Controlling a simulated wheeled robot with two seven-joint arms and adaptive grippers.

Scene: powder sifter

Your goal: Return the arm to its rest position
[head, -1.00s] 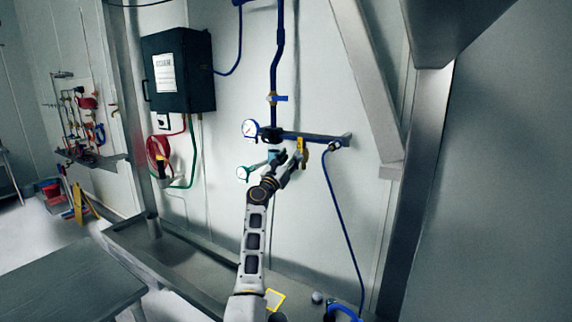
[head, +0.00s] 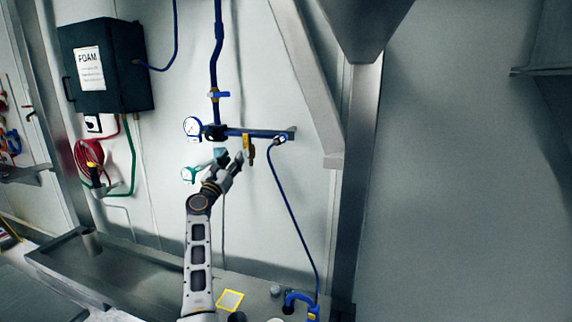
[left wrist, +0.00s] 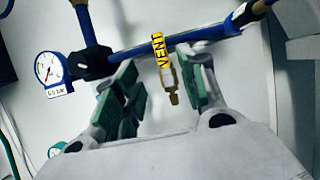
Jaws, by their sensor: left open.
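My left arm reaches up from the bottom of the head view, and its gripper (head: 230,162) is close to the blue wall pipe (head: 265,133). In the left wrist view the gripper (left wrist: 160,95) is open, with its green-padded fingers apart and nothing held. A yellow-handled vent valve (left wrist: 158,50) on the pipe shows between and beyond the fingers. The same yellow valve shows in the head view (head: 247,145), just right of the fingertips. I cannot tell whether a finger touches it. My right gripper is not in view.
A round gauge (head: 193,127) and a green-rimmed gauge (head: 189,174) are on the left of the pipe. A dark FOAM box (head: 105,65) hangs at upper left. A blue hose (head: 295,220) drops to the right. A metal trough (head: 110,265) runs below. A steel post (head: 357,180) stands at right.

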